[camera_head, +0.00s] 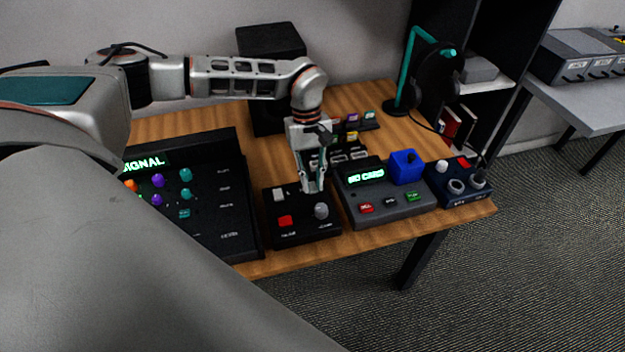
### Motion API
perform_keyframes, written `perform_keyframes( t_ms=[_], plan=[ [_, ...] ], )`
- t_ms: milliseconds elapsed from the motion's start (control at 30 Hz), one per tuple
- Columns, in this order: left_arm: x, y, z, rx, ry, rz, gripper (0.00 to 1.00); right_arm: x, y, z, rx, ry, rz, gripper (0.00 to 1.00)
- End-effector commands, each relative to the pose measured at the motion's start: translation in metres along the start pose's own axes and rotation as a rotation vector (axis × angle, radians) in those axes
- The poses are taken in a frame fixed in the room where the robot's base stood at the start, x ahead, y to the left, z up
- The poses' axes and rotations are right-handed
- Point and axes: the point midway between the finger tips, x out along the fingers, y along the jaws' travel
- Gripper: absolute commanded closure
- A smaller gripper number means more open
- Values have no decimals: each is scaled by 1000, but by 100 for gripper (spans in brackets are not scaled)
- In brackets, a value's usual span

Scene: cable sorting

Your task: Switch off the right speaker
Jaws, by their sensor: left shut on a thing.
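A black control box (300,231) near the table's front edge carries a white switch (278,194), a red button (286,221) and a grey knob (321,211). My left gripper (313,187) points down over the box's back right part, right of the white switch and just behind the knob. Its fingers are shut on a small part there, seemingly the right switch, which they mostly hide. A tall black speaker-like cabinet (270,42) stands at the back, partly behind my left arm. A second one does not show clearly. My right gripper is not in view.
A large black panel (225,205) with a lit "SIGNAL" display lies left. A grey card device (385,206) with a blue cube (406,167) is close on the right, then a dark blue knob box (458,186). A headphone stand (409,70) is behind.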

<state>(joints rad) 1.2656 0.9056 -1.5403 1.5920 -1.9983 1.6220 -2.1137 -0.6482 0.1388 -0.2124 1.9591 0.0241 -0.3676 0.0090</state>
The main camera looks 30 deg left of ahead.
Motion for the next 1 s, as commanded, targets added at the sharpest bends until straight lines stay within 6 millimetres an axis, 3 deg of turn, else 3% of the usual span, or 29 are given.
perform_keyframes(
  t_ms=[33, 100, 533, 1000],
  plan=[
    [0, 0, 0, -1, -1, -1, 78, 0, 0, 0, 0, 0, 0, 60],
    [0, 0, 0, -1, -1, -1, 67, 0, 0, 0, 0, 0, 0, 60],
    [-7, 0, 0, -1, 2, 1, 67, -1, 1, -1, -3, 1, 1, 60],
    [-94, 0, 0, -1, 2, 2, 67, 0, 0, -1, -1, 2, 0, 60]
  ],
)
